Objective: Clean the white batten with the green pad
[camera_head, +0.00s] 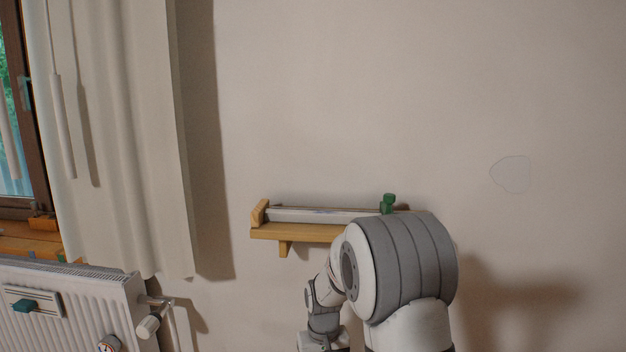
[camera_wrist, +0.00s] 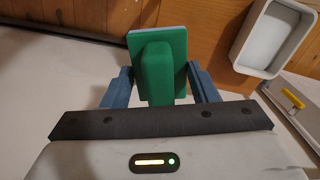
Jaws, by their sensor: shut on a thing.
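The white batten (camera_head: 322,215) lies lengthwise on a small wooden wall shelf (camera_head: 290,232) in the head view. A faint bluish-purple mark shows near its middle. A green clamp-like piece (camera_head: 388,204) stands at its right end, and my arm hides part of the shelf's right side. In the wrist view my gripper (camera_wrist: 161,76) is shut on the green pad (camera_wrist: 160,65), with a blue finger on each side of its green grip. A light blue edge shows at the pad's far side. My gripper is not visible in the head view, and the batten does not show in the wrist view.
A radiator (camera_head: 70,305) with a valve and a curtain (camera_head: 120,130) by a window are at left. The wrist view shows a white tray (camera_wrist: 275,38) on wood and a yellow-handled thing (camera_wrist: 292,98) at right.

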